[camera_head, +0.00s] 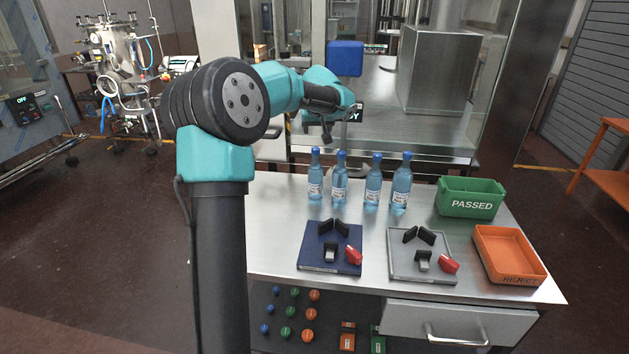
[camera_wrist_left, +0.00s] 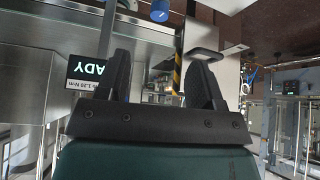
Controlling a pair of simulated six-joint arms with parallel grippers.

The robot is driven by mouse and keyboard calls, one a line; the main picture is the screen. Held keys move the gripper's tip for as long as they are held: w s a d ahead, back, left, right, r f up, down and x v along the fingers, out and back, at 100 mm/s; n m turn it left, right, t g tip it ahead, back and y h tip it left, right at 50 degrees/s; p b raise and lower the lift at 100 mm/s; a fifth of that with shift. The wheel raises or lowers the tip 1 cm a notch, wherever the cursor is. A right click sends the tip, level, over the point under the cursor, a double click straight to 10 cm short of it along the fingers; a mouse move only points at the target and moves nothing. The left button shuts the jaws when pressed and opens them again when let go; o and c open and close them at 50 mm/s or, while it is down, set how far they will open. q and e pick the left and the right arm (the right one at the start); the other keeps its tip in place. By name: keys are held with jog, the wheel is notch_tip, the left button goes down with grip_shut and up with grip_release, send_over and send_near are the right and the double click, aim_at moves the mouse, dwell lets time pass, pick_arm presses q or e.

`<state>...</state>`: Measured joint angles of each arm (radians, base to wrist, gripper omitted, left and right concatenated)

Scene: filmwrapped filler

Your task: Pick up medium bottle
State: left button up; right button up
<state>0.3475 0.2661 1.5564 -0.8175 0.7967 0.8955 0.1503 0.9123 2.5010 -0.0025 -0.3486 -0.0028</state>
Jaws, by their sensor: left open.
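Several blue bottles with blue caps and white labels stand upright in a row on the steel table. From the left they are the first (camera_head: 315,178), second (camera_head: 339,180), third (camera_head: 373,182) and fourth (camera_head: 401,184). The fourth looks largest; I cannot tell for sure which is the medium one. My left gripper (camera_head: 327,132) is above and behind the row, apart from the bottles. In the left wrist view its two fingers (camera_wrist_left: 160,78) are spread with nothing between them. My right gripper is not in view.
A green PASSED bin (camera_head: 470,204) and an orange REJECT tray (camera_head: 510,262) are at the table's right. A blue fixture plate (camera_head: 312,261) and a grey one (camera_head: 403,268) lie in front of the bottles. A glass-walled machine (camera_head: 440,75) stands behind the table.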

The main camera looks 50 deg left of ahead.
aim_at(316, 150)
pick_arm(q)
jog(key=x, duration=1.2)
jog(key=shift+f, duration=0.1)
jog(key=shift+x, duration=2.7)
grip_shut()
